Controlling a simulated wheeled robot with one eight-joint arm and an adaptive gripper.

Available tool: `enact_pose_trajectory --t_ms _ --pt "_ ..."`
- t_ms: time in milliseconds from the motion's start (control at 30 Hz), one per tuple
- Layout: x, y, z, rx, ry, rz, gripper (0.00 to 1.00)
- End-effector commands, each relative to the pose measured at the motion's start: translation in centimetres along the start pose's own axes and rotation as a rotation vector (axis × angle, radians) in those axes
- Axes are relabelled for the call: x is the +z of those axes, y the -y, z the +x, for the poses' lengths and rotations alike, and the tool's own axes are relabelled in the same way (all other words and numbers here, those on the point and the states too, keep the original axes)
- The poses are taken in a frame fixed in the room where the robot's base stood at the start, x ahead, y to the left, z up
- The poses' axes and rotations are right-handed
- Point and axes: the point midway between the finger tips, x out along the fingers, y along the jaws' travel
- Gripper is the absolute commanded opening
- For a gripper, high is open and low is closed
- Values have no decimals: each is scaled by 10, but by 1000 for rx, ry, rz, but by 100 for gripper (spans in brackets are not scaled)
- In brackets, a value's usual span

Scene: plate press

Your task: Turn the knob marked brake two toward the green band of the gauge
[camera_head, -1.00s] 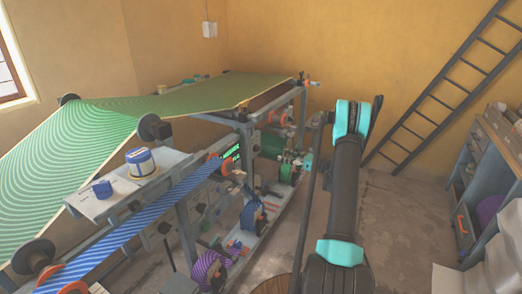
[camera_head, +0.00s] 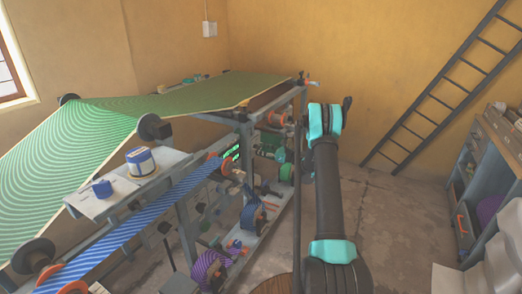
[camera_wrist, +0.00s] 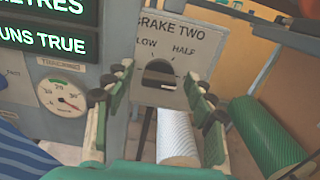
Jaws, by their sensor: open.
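The plate marked BRAKE TWO (camera_wrist: 180,32) faces me in the wrist view, with LOW and HALF printed on it. A dark rounded knob (camera_wrist: 160,72) sits below those words. My gripper (camera_wrist: 156,84) is open, its two fingers on either side of the knob in the picture; I cannot tell whether they touch it. In the head view my gripper is hidden behind my arm.
A lit display (camera_wrist: 45,30) is above the gauge. A white roller (camera_wrist: 180,138) and a green roller (camera_wrist: 265,130) lie below and right of the plate. In the head view, the frame with a green striped web (camera_head: 90,140) fills the left. Bare floor (camera_head: 400,215) lies right.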

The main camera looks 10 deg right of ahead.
Motion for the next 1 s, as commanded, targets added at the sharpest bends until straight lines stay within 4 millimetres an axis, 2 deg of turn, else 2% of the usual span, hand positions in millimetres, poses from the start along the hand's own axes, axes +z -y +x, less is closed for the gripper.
enact_pose_trajectory --t_ms 167,567,1000 --pt "0 0 0 0 0 0 55" --pt "0 0 0 0 0 0 7" --pt "0 -1 0 1 0 -94 5"
